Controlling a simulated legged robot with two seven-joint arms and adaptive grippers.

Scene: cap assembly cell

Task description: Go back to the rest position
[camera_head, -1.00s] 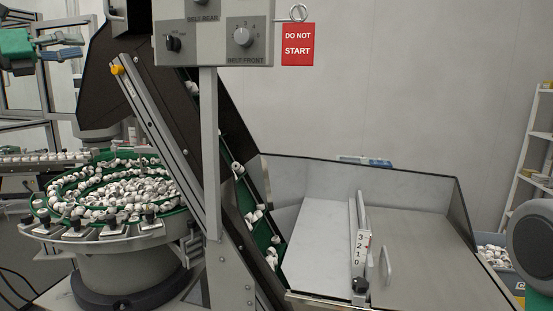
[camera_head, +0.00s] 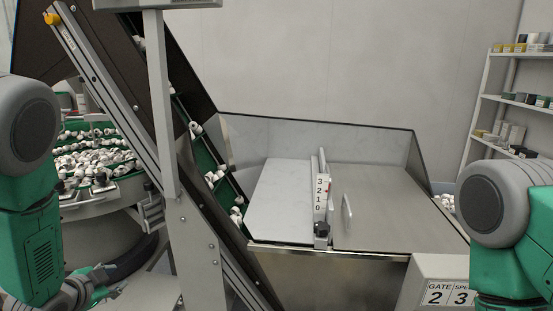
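My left arm comes in along the left edge, with its green and grey links in front of the bowl feeder. Part of my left gripper (camera_head: 95,288) shows low at the bottom left, over the floor side of the machine. Its fingertips are not clear, so I cannot tell if it is open or shut, and I see nothing held in it. My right arm shows at the right edge as a grey joint and green link. My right gripper is out of the picture.
A bowl feeder (camera_head: 105,190) full of white caps stands at left. An inclined belt (camera_head: 207,160) carrying caps rises beside a grey post (camera_head: 160,110). The hopper (camera_head: 385,205) has a gate with a number scale (camera_head: 321,195). A labelled box (camera_head: 437,283) stands front right; shelves (camera_head: 515,100) stand behind.

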